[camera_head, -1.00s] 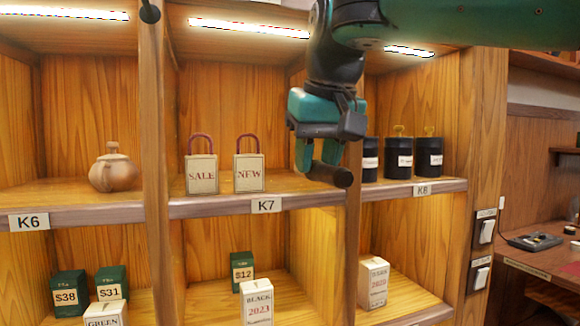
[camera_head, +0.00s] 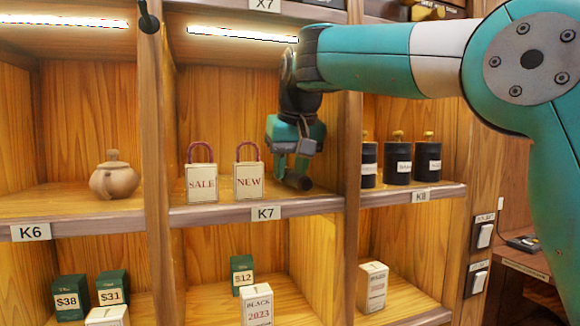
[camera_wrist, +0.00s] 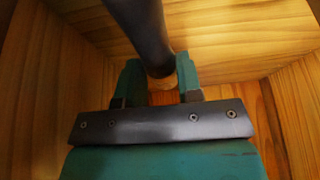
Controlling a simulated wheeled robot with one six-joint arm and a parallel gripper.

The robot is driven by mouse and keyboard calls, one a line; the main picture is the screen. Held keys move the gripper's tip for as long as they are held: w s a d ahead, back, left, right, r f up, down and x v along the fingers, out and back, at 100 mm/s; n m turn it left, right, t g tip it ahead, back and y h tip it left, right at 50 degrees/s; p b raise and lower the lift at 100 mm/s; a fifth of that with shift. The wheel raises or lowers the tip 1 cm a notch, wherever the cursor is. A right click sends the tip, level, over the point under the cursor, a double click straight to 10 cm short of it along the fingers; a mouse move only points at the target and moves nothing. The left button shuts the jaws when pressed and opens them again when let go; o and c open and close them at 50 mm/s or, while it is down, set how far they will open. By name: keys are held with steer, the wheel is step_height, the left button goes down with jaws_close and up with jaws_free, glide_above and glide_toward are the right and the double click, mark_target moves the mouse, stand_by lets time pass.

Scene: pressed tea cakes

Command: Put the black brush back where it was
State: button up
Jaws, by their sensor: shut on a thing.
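My gripper (camera_head: 290,168) is inside the upper middle compartment above the K7 label (camera_head: 266,213), right of the NEW bag. It is shut on the black brush (camera_head: 298,182), whose dark end shows just below the fingers, close above the shelf board. I cannot tell whether it touches the board. In the wrist view, the brush (camera_wrist: 140,28) is a thick black shaft with a tan band between the green fingers of my gripper (camera_wrist: 158,74). The rest of the brush is hidden.
The SALE bag (camera_head: 201,184) and NEW bag (camera_head: 248,181) stand left of my gripper. A wooden divider (camera_head: 352,150) is close on the right, with several black canisters (camera_head: 398,163) beyond it. Boxes stand on the lower shelves.

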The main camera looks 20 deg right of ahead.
steer(key=shift+f, duration=0.15)
steer(key=o, duration=1)
steer(key=shift+r, duration=0.4)
steer(key=shift+s+r, duration=0.3)
steer(key=shift+r, duration=0.25)
steer(key=s+b, duration=0.1)
steer(key=s, duration=1.1)
steer(key=shift+f+b, duration=0.2)
steer(key=shift+b, duration=0.2)
